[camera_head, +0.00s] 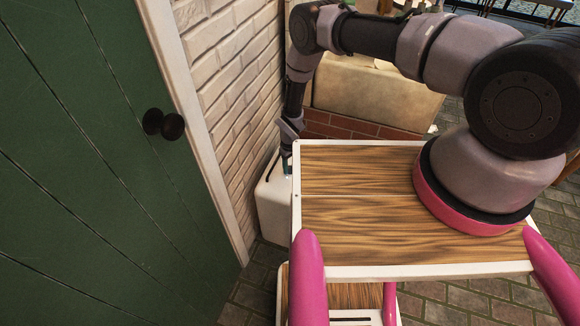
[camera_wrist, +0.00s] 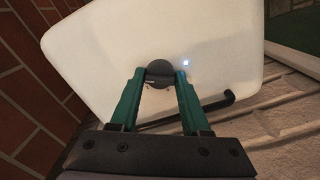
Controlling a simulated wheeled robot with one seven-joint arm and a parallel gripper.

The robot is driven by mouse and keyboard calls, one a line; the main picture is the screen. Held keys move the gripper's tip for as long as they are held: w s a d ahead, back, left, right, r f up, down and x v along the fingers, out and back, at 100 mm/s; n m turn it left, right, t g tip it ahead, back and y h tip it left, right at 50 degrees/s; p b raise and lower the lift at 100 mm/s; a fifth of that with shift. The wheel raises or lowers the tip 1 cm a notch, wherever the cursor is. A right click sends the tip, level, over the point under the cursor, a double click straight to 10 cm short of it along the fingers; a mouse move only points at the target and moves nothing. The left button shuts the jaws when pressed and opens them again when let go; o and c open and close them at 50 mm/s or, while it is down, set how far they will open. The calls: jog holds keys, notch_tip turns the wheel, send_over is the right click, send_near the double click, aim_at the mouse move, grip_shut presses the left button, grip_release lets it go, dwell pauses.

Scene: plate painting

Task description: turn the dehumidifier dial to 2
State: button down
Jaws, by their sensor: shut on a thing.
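The dehumidifier (camera_head: 272,208) is a white box with rounded edges, standing on the floor against the brick wall. Its white top face (camera_wrist: 100,65) fills much of the wrist view. A dark round dial (camera_wrist: 159,70) sits on that face, with a small bluish-white light (camera_wrist: 186,63) to its right. My gripper (camera_wrist: 160,80) is shut on the dial, one green finger at each side. In the head view my gripper (camera_head: 287,165) reaches down onto the dehumidifier's top, and the dial is hidden there. I cannot read the dial's setting or any numbers.
A green door (camera_head: 80,150) with a black knob (camera_head: 164,124) stands at the left beside the white brick wall (camera_head: 235,80). A pale block on a red brick base (camera_head: 350,127) stands behind. A dark slot or handle (camera_wrist: 218,102) lies near the dehumidifier's edge.

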aim_at(290, 167)
jog(key=shift+m, duration=0.4)
jog(key=shift+c, duration=1.8)
grip_release()
notch_tip(290, 167, up, 11)
jog(key=shift+f, duration=0.1)
